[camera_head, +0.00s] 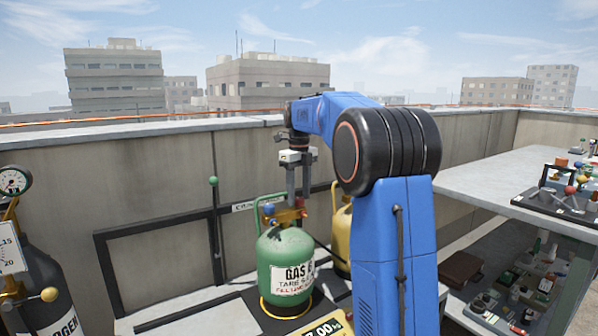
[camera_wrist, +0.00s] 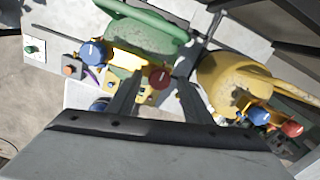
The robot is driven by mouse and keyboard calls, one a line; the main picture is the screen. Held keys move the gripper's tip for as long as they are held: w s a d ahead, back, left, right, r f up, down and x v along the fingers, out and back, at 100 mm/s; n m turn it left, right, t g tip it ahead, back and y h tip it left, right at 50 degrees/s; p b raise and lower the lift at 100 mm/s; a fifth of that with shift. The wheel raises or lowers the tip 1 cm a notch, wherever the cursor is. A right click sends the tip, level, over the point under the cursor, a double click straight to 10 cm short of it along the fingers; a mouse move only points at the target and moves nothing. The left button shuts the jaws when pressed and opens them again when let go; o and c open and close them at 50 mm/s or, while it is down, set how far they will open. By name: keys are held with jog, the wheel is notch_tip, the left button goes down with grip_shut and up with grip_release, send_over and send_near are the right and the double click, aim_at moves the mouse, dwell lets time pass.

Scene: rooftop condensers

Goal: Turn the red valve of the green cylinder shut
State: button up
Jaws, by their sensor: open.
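The green cylinder (camera_head: 285,262) stands upright on a scale below my arm, its green handle loop rising behind the valves. Its red valve (camera_head: 300,203) is on the right of its brass top, and a blue valve (camera_head: 269,210) is on the left. In the wrist view the red valve (camera_wrist: 159,78) shows between the ends of my two fingers, and the blue valve (camera_wrist: 92,52) lies to the left. My gripper (camera_head: 298,190) is open and points down over the red valve. Whether a finger touches the valve, I cannot tell.
A yellow cylinder (camera_head: 342,238) stands close behind on the right; its own blue (camera_wrist: 260,116) and red (camera_wrist: 292,128) valves show in the wrist view. A dark cylinder with a gauge (camera_head: 14,181) is at left. A cluttered bench (camera_head: 490,180) is at right.

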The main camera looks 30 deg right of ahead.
aim_at(299, 199)
notch_tip(299, 199, up, 17)
jog(key=shift+f, duration=0.2)
jog(key=shift+s+a, duration=0.1)
dwell(0.6)
jog(key=s+a+f+n+t, duration=0.1)
jog(key=s+a+f+n, duration=0.3)
jog(key=s+a+n, duration=0.35)
jog(key=s+a+f+n+t, duration=0.1)
jog(key=s+a+f+n, duration=0.4)
jog(key=s+n, duration=0.5)
jog(key=s+a+f+n+t, duration=0.1)
jog(key=s+a+f+n, duration=0.2)
jog(key=s+f+n, duration=0.4)
jog(key=s+a+f+n+t, duration=0.1)
jog(key=s+a+f+n, duration=0.2)
jog(key=s+f+n, duration=0.5)
jog(key=s+f, duration=0.7)
jog(key=shift+f+t, duration=0.3)
jog(key=shift+t, duration=0.1)
